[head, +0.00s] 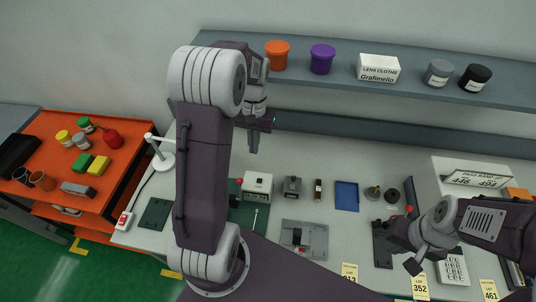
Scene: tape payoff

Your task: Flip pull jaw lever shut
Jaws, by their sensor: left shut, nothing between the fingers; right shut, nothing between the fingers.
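A dark upright fixture (381,244) stands near the front right of the bench. A lever with a red knob (408,209) shows just to its right; I cannot tell whether this is the pull jaw lever or whether it is shut. My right gripper (413,266) is shut and empty, just right of the fixture, with the wrist hiding part of that area. A grey plate device (304,238) with a dark and red part lies left of the fixture. My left gripper (253,145) is shut and empty, raised above the back of the bench.
A blue tray (347,196), small grey device (292,187) and white box device (257,184) stand mid-bench. A keypad unit (453,267) sits right. A shelf (340,88) with tubs runs behind; an orange cart (105,190) stands left.

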